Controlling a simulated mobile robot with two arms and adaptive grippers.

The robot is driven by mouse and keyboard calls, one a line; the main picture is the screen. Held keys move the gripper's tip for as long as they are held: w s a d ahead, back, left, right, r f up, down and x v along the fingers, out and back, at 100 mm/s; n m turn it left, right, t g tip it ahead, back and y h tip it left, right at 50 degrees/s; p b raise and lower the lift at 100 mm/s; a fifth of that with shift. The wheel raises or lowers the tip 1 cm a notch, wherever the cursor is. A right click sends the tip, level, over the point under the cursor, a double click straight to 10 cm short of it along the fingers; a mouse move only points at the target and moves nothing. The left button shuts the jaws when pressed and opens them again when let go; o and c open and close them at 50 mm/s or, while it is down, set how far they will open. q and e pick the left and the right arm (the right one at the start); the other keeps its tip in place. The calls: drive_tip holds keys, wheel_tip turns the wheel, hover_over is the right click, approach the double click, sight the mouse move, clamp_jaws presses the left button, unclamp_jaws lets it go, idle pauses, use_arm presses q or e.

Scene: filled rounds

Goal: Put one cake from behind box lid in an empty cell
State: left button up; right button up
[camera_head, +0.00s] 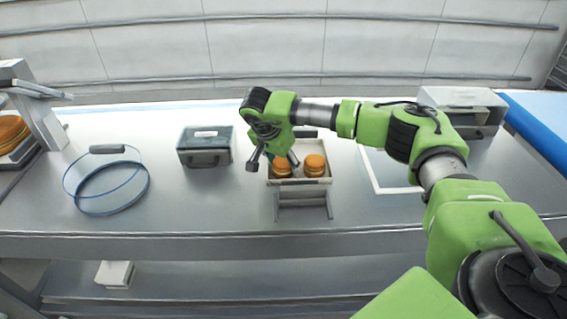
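Two round orange-brown cakes, one on the left (282,169) and one on the right (314,165), sit side by side in a small pale box (301,183) near the middle of the table. I cannot tell the box's lid or cells apart clearly. My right gripper (272,163) hangs over the left part of the box, its fingers spread apart, with nothing visibly held. One finger is left of the box and the other is above the cakes. The gripper and wrist hide part of the box's back. My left gripper is not in view.
A small stand (303,213) is in front of the box. A dark case (205,157) and a clear round container (112,209) stand left. More orange rounds (10,129) are at the far left. A grey open-fronted box (480,117) is back right. Bare table lies between case and container.

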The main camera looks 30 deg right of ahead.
drive_tip(key=shift+r, duration=0.1)
drive_tip(key=shift+r, duration=0.2)
drive_tip(key=shift+a+r, duration=0.15)
drive_tip(key=shift+r, duration=0.1)
drive_tip(key=b+v, duration=0.3)
drive_tip(key=v, duration=0.8)
drive_tip(key=shift+b, duration=0.4)
drive_tip(key=shift+r, duration=0.1)
